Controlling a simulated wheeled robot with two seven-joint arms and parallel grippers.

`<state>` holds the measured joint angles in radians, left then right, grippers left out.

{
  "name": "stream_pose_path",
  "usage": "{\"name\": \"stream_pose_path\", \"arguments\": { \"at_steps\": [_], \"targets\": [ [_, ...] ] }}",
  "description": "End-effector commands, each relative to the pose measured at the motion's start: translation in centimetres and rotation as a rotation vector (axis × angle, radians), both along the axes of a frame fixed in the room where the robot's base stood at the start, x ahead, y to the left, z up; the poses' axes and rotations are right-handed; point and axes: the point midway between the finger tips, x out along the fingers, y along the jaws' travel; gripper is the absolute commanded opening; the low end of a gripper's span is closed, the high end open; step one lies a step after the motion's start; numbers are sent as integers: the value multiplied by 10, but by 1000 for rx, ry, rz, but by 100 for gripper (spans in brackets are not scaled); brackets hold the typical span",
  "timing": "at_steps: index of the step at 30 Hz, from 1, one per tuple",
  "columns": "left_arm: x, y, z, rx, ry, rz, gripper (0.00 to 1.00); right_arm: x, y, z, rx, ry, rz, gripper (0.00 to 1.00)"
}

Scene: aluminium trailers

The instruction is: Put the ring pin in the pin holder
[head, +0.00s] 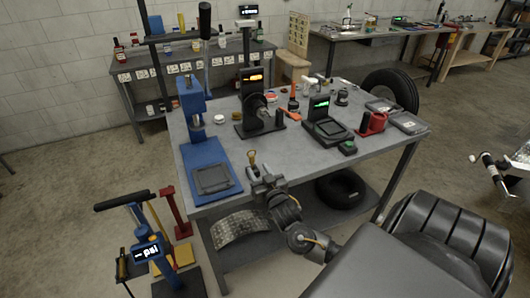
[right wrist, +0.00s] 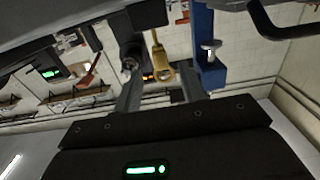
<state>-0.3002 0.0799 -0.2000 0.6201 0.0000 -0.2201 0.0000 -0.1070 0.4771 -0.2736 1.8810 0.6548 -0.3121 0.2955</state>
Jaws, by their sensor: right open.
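The ring pin (head: 252,157) is yellow and shows at the front edge of the grey workbench, just beyond my right gripper (head: 259,177). In the right wrist view the ring pin (right wrist: 161,70) has a ring-shaped head and a narrow stem. Its head lies between the two spread fingers of my right gripper (right wrist: 160,92), with room on both sides. The right gripper is open and not clamped on it. The stem's far end is hard to make out. I cannot tell which object is the pin holder. My left gripper is not in view.
The workbench (head: 296,158) carries a blue press (head: 193,105) at left, a black stand (head: 252,112) in the middle, a green-screen scale (head: 325,125) and a red holder-like part (head: 372,123) at right. A blue floor tool (head: 150,247) stands at front left.

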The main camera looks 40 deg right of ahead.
Motion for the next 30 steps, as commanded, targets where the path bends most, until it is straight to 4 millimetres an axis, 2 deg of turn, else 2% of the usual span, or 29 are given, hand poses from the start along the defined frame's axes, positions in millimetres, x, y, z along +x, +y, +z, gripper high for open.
{"name": "stream_pose_path", "arguments": {
  "at_steps": [3, 9, 23, 26, 29, 30],
  "targets": [
    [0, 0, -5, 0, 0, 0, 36, -22, 7, -2, 3, 0, 0, 41],
    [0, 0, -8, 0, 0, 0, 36, -44, 15, -1, 1, 0, -1, 41],
    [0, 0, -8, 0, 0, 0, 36, -49, 17, 0, 0, 1, 0, 41],
    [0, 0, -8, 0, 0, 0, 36, -48, 28, -15, -4, 32, 23, 41],
    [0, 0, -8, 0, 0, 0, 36, -46, 61, -58, -17, 124, 99, 41],
    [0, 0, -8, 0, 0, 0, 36, -48, 79, -85, -24, 179, 142, 41]
  ]
}}
